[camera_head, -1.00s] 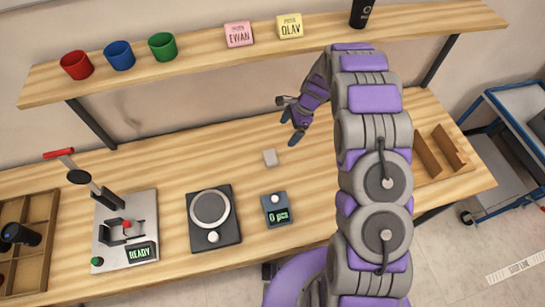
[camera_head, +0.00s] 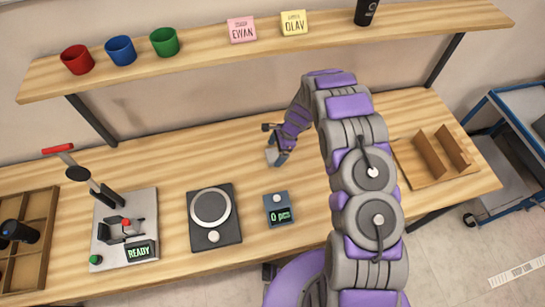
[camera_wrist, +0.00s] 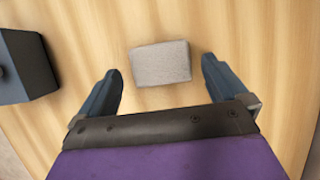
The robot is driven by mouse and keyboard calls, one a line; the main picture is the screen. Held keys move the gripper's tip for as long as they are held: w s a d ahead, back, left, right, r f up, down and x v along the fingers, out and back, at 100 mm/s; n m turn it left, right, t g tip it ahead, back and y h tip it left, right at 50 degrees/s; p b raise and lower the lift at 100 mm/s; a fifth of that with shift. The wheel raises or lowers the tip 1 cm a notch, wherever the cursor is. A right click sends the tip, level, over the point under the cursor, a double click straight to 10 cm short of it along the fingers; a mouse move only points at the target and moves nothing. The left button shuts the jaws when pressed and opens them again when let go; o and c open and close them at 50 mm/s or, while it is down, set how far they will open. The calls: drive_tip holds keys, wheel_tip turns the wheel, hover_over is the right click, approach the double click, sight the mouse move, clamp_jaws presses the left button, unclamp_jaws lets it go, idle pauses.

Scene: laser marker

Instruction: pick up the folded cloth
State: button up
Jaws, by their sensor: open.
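The folded cloth (camera_wrist: 160,64) is a small light grey rectangle lying flat on the wooden table. In the wrist view it sits just beyond and between the tips of my open gripper (camera_wrist: 162,85), with bare wood on both sides of it. In the head view the cloth (camera_head: 271,155) is partly hidden by my gripper (camera_head: 278,154), which is low over it, pointing down. I cannot tell from these views how high the fingertips are above the table.
A counter box (camera_head: 278,210) reading "0 pcs" stands close to the cloth. A round-plated scale (camera_head: 213,234) and a marking press (camera_head: 125,232) are to its left. A shelf (camera_head: 210,57) with cups and notes runs behind.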

sight(274, 154)
drive_tip(key=shift+x, duration=1.1)
drive_tip(key=shift+w, duration=0.1)
drive_tip(key=shift+c, duration=0.4)
drive_tip(key=c, duration=1)
wheel_tip(274, 154, up, 10)
drive_tip(key=shift+r+p, duration=0.1)
drive_tip(key=shift+p, duration=0.4)
